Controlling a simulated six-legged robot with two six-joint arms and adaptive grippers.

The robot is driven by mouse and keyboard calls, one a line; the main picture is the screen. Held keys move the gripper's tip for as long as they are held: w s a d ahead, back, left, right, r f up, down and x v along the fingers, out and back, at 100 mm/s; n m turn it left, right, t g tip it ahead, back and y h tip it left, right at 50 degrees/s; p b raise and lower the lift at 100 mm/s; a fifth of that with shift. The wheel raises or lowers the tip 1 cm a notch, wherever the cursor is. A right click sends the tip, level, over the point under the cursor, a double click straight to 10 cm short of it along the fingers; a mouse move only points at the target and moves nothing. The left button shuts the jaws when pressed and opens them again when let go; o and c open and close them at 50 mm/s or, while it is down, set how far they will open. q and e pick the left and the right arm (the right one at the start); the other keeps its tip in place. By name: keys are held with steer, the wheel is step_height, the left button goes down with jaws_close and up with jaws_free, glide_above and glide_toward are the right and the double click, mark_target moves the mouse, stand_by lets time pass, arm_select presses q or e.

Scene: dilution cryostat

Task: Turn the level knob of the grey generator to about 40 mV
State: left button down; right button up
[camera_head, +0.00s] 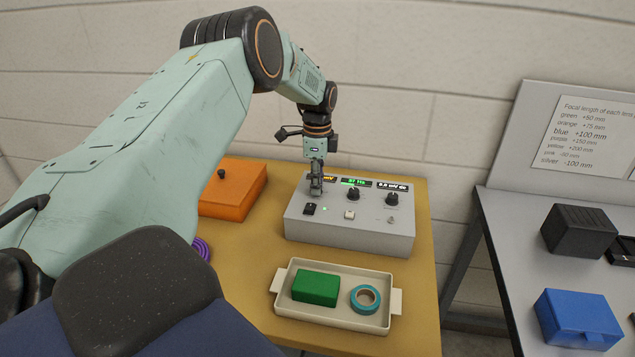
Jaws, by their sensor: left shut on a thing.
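The grey generator (349,235) stands on the tan table against the wall. Its top has a row of small displays: an orange one ending in "mV" (329,179), a green one in Hz and a white one in mV dc. My left gripper (316,190) reaches down from above and is shut on the leftmost knob, the level knob below the orange display. The fingers hide most of that knob and part of the display, so its number cannot be read. Two other black knobs, the middle one (353,194) and the right one (392,199), are free. My right gripper is not in view.
A cream tray (283,302) with a green block (316,287) and a teal tape roll (365,299) lies in front of the generator. An orange box (231,190) stands to its left. A grey bench on the right holds black and blue boxes (577,319).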

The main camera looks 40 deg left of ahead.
arm_select(q)
steer(key=shift+s+f+m, duration=0.1)
steer(key=shift+s+m, duration=0.1)
steer(key=shift+m, duration=1)
steer(key=c, duration=1.1)
jaws_free()
steer(key=shift+a, duration=0.15)
steer(key=shift+w, duration=0.1)
steer(key=shift+w+r, duration=0.1)
steer(key=shift+r, duration=0.3)
step_height(320, 180, up, 11)
steer(key=shift+r, duration=0.2)
steer(key=shift+w, duration=0.1)
